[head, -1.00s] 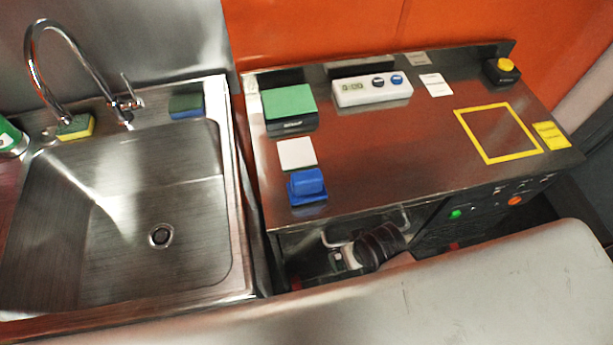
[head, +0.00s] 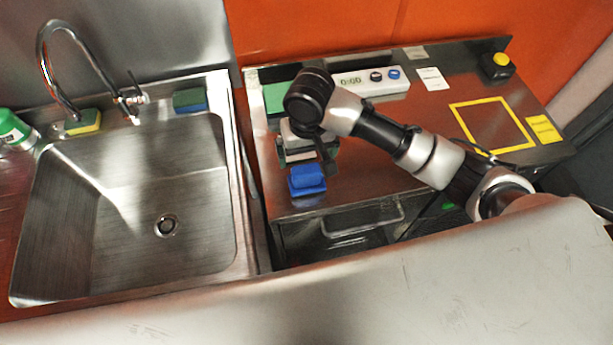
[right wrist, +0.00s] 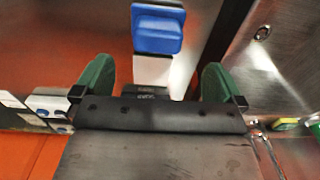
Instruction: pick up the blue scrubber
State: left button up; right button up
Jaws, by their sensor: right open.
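The blue scrubber (head: 307,179), a blue block with a raised grip on a flat base, sits near the front left corner of the steel counter (head: 390,150). It also shows at the top middle of the right wrist view (right wrist: 157,28). My right gripper (head: 308,153) hangs over the counter just behind the scrubber, apart from it. In the right wrist view its two green fingers (right wrist: 155,78) are spread wide with nothing held between them. The scrubber lies ahead of them. My left gripper is out of view.
A white square (right wrist: 152,70) lies beside the scrubber. A green-topped block (head: 275,97), partly hidden by my arm, and a white timer (head: 372,82) are at the back. A yellow-button box (head: 497,66) stands at right. The sink (head: 130,200) is left.

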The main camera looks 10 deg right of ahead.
aim_at(307, 169)
jog(key=shift+w+d+r, duration=0.1)
jog(key=shift+w+d, duration=0.15)
jog(key=shift+w, duration=0.05)
jog(key=shift+f, duration=0.4)
notch_tip(307, 169, down, 4)
jog(key=shift+f+p, duration=0.15)
jog(key=shift+p, duration=0.3)
jog(key=f, duration=0.1)
jog(key=f+p, duration=0.1)
jog(key=f, duration=0.3)
jog(key=shift+s+a+p, duration=0.1)
jog(key=shift+a+p, duration=0.15)
jog(key=shift+p, duration=0.1)
jog(key=shift+f, duration=0.2)
jog(key=c, duration=1)
jog(key=shift+r, duration=0.1)
